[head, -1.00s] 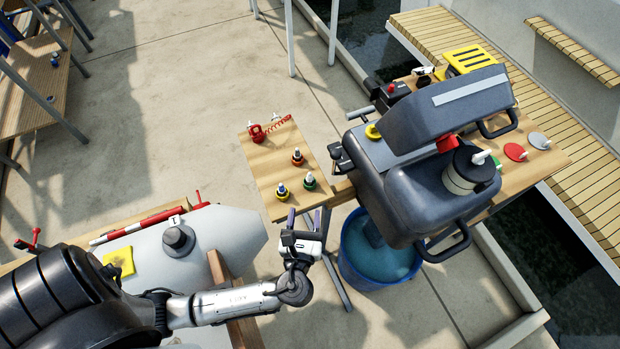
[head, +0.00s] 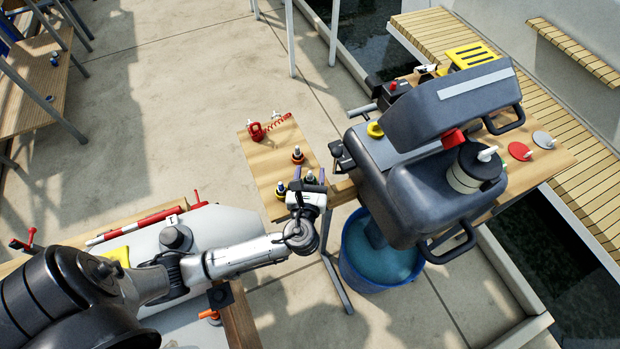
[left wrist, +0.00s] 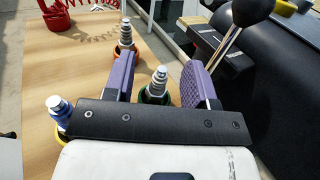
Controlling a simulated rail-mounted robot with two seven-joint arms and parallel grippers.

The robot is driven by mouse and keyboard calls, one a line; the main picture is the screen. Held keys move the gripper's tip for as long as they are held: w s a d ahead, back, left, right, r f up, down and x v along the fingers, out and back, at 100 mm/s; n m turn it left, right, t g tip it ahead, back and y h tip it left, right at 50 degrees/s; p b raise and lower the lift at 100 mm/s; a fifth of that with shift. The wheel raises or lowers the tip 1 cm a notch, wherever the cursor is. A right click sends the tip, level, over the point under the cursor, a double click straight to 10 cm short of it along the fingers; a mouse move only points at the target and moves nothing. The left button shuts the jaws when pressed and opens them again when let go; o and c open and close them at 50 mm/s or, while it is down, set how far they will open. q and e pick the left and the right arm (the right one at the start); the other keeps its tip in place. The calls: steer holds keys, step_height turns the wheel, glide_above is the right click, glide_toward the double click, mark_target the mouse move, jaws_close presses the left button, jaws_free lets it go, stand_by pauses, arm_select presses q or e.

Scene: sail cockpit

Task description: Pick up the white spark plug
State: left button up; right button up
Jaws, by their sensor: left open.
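Several spark plugs stand upright in coloured round holders on a small wooden board (head: 262,160). A pale, ribbed plug (left wrist: 157,84) with a silver top stands in a dark green holder; it looks like the white one. My left gripper (head: 308,176) is open, with its purple fingers on either side of this plug in the left wrist view (left wrist: 157,70); contact cannot be told. Another ribbed, silver-topped plug (left wrist: 126,38) stands in an orange holder (head: 297,159) farther away. A blue plug (left wrist: 60,112) in a yellow holder (head: 281,187) stands left of the fingers. My right gripper is out of view.
A red object with a coiled cord (head: 256,132) lies at the board's far end. A large dark outboard motor (head: 430,130) stands close on the right. A blue bucket (head: 375,280) stands below. The floor beyond the board is clear.

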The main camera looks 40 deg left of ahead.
arm_select(q)
steer(key=shift+x, duration=1.1)
jaws_close()
steer(key=shift+r, duration=0.1)
